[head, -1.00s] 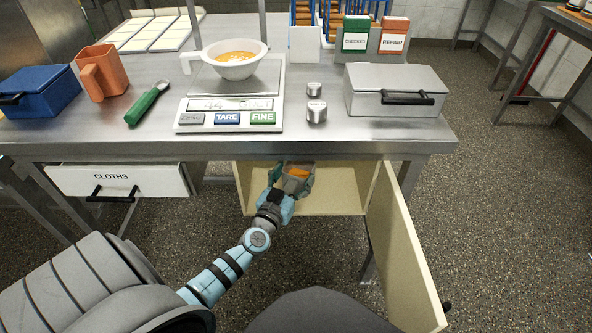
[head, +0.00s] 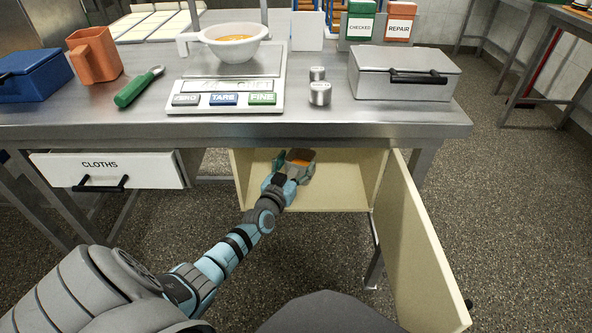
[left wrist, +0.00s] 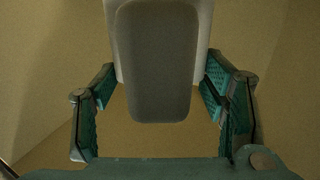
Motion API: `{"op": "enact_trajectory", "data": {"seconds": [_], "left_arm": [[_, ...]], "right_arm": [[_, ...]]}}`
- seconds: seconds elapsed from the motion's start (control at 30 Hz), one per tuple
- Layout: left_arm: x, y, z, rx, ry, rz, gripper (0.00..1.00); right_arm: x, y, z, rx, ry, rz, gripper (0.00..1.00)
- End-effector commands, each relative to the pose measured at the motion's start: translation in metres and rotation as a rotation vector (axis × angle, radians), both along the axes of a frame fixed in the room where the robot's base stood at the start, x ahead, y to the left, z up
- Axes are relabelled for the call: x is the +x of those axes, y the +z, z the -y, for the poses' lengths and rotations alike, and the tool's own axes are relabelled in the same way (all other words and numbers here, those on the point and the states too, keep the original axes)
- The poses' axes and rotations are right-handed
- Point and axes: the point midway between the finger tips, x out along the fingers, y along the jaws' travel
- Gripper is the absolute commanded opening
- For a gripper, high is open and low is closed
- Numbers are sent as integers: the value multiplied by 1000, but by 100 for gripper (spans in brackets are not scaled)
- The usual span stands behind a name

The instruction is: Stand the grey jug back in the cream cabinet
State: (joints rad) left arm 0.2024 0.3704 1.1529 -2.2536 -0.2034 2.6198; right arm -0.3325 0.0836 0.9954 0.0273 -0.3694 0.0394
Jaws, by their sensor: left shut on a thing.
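My left gripper (head: 286,167) reaches into the cabinet from the front and is shut on the jug. In the left wrist view the jug (left wrist: 157,60) fills the top middle, with a finger of the left gripper (left wrist: 160,100) on each side and cream panels around. My right gripper is not in view.
The cabinet door (head: 415,240) stands open on the right. The table edge (head: 240,130) hangs over the cabinet. The cloths drawer (head: 130,168) is left of it. Above stand a scale (head: 228,98) with a white bowl (head: 228,45) and a grey box (head: 402,75). The cabinet's right part is clear.

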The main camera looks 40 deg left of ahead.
Motion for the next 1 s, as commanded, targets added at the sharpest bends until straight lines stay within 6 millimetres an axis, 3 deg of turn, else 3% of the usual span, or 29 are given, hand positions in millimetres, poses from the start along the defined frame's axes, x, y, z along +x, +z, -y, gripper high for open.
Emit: {"op": "enact_trajectory", "data": {"seconds": [0.2, 0.23, 0.33, 0.73, 0.87, 1.0], "left_arm": [[-1, 0, 0, -1, 1, -1, 8], [-1, -1, 0, -2, 0, -3, 71], [-1, 0, 0, -1, 0, -3, 86], [-3, 1, 0, -1, 0, -3, 86], [-23, 3, 5, -1, -1, -4, 86], [-60, 3, 15, -1, -1, -5, 86]], "right_arm": [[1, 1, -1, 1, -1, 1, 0], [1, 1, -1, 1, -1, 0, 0], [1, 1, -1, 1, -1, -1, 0], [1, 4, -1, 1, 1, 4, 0], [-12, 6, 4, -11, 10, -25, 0], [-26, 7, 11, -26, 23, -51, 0]]}}
